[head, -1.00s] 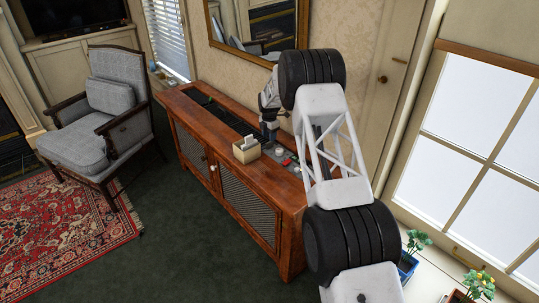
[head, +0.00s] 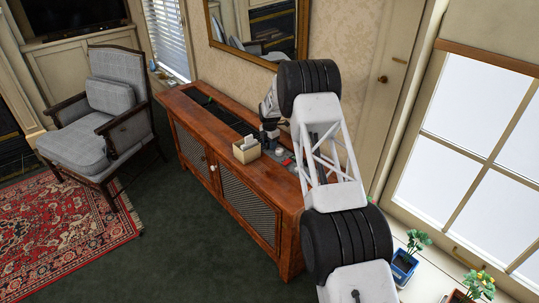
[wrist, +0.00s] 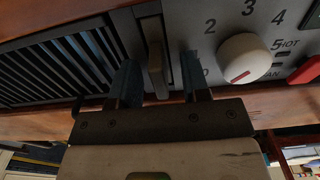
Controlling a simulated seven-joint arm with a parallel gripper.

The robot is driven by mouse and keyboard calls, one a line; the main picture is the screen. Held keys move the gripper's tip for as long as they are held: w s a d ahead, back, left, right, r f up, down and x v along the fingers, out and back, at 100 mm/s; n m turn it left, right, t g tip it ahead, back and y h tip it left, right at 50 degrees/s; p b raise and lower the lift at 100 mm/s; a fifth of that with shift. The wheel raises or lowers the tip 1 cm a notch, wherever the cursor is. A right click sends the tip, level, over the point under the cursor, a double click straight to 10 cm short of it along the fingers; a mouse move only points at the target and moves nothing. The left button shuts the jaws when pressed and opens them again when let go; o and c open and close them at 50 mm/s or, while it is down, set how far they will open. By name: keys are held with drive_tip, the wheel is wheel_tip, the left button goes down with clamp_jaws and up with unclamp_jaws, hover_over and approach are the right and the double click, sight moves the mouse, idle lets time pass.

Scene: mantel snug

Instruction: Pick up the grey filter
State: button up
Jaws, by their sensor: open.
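A narrow upright grey-brown slab (wrist: 156,62), which looks like the edge of the grey filter, stands out from a slot in the panel in the wrist view. My gripper (wrist: 160,75) is open, with one dark finger on each side of the slab. I cannot tell whether either finger touches it. In the head view my gripper (head: 269,138) is over the wooden cabinet, and the filter cannot be made out there.
A dark slatted grille (wrist: 55,70) lies left of the slab. A white knob (wrist: 245,60) and a red button (wrist: 306,70) are to its right. A tissue box (head: 246,151) stands on the wooden cabinet (head: 290,195) close to my gripper.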

idle(0.4)
clamp_jaws()
drive_tip(key=shift+r, duration=0.1)
wheel_tip(320, 180, up, 18)
idle(1.1)
idle(0.5)
